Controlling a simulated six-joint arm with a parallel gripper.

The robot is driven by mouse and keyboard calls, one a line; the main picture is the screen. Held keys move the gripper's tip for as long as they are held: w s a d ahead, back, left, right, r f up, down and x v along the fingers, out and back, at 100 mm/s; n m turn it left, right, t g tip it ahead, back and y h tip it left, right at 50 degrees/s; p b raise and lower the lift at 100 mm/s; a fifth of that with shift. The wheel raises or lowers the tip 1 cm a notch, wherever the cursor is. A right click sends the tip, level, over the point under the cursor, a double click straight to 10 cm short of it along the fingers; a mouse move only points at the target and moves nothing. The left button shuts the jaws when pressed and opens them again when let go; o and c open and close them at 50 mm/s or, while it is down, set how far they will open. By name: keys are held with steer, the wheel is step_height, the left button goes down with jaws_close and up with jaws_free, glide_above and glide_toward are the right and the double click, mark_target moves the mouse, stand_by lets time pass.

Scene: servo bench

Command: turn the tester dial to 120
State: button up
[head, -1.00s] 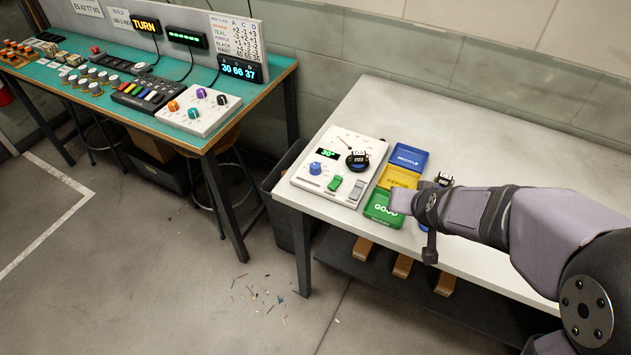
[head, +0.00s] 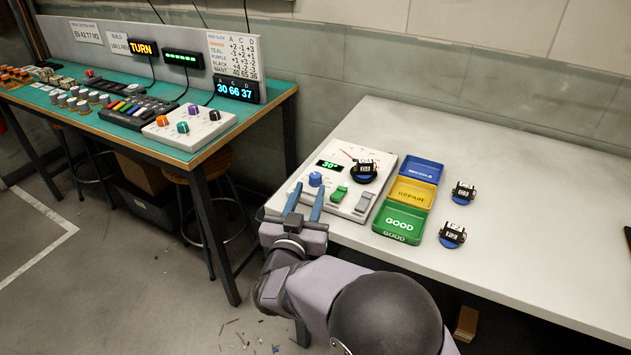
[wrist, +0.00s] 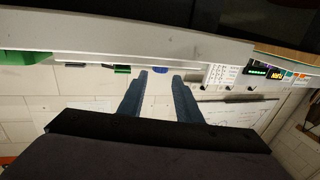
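The tester (head: 345,209) is a white box on the white table, with a display (head: 329,164) reading 30°. Its blue dial (head: 316,179) is at the box's left side. A black servo sits on the tester's round mount (head: 364,171). My gripper (head: 305,201) is open and empty at the tester's front left edge, its two blue fingers pointing at the dial and apart from it as far as I can tell. In the wrist view the fingers (wrist: 160,85) are spread, with the blue dial (wrist: 160,70) beyond and between the tips.
A green switch (head: 339,193) and a grey switch (head: 365,203) are right of the dial. Blue, yellow and green trays (head: 397,223) stand beside the tester. Two loose servos (head: 453,235) lie further right. The teal bench (head: 60,104) is at left; the table's back is clear.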

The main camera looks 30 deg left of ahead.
mark_target(314, 179)
steer(key=shift+w, duration=0.1)
steer(key=shift+p+x, duration=0.45)
steer(key=shift+x, duration=3.2)
steer(key=shift+c, duration=0.7)
steer(key=c, duration=0.6)
